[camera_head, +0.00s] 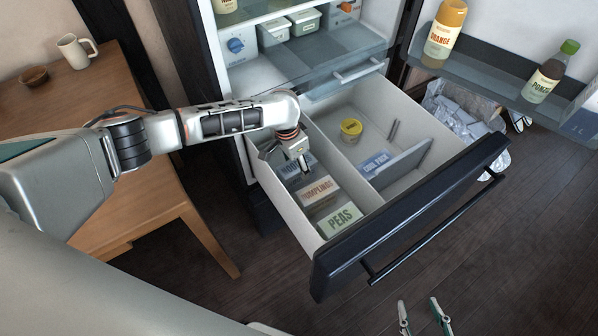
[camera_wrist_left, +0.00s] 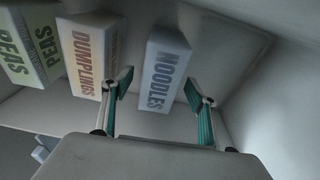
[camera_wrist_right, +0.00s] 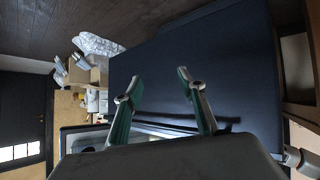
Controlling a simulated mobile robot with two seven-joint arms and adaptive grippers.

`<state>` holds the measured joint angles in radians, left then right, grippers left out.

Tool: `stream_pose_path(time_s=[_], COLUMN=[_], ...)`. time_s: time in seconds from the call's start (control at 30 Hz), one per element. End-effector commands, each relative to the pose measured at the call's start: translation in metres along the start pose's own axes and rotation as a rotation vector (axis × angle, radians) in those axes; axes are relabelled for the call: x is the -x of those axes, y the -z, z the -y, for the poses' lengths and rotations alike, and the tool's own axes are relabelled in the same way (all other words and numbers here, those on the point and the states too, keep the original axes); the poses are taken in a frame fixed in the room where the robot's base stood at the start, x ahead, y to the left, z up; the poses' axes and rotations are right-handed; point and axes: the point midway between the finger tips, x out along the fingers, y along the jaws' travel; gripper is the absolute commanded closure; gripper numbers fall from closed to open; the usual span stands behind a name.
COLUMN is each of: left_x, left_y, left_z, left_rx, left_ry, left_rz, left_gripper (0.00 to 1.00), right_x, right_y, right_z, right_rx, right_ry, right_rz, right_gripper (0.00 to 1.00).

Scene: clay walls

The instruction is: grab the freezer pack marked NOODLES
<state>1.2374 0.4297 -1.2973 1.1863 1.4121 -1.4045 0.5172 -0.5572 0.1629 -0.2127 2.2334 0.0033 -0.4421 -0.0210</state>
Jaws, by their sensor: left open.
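The NOODLES pack (camera_head: 288,171) lies in the left compartment of the open freezer drawer (camera_head: 352,225), at its back end. It is white with a blue label, and my left gripper hides part of it in the head view. In the left wrist view the whole NOODLES label (camera_wrist_left: 163,78) shows. My left gripper (camera_head: 301,166) points down over the pack. Its open fingers (camera_wrist_left: 158,88) appear on either side of the pack in the wrist view; I cannot tell whether they touch it. My right gripper (camera_head: 418,302) is open and empty, outside the drawer near the floor in the picture.
The DUMPLINGS pack (camera_head: 315,191) and PEAS pack (camera_head: 341,218) lie forward of NOODLES in the same compartment. Beyond a divider are a yellow-lidded tub (camera_head: 351,128) and a cool pack (camera_head: 376,163). A wooden table (camera_head: 150,170) stands left. The fridge door (camera_head: 480,85) is open at right.

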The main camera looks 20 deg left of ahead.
Motion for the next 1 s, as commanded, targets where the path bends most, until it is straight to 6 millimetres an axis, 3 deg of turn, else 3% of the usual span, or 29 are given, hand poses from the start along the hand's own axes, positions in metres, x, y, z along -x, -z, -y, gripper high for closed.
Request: stream_pose_path(time_s=[0.03, 0.27, 0.4, 0.5, 0.77, 1.0], left_x=[-0.008, -0.003, -0.003, -0.004, -0.003, 0.016], left_y=[-0.002, 0.002, 0.002, 0.001, 0.002, 0.002], left_z=[-0.001, 0.001, 0.001, 0.001, 0.001, -0.004], left_rx=[0.001, 0.000, 0.000, 0.000, 0.000, -0.002], left_ry=[-0.003, 0.002, 0.002, 0.001, 0.001, 0.004], left_rz=[0.003, -0.004, -0.004, -0.003, -0.004, -0.008], left_gripper=[0.42, 0.42, 0.78, 1.00, 1.00, 1.00], right_x=[-0.001, 0.000, 0.000, 0.000, 0.000, 0.002], right_y=[-0.003, 0.003, 0.004, 0.003, 0.003, 0.015], right_z=[0.002, 0.000, 0.000, 0.000, 0.000, -0.006], right_rx=[-0.001, 0.000, 0.000, 0.000, 0.000, 0.007], right_ry=[0.003, 0.001, 0.001, 0.001, 0.001, -0.009], right_rz=[0.004, -0.006, -0.007, -0.007, -0.007, -0.023], right_gripper=[0.60, 0.60, 0.60, 0.60, 0.60, 0.60])
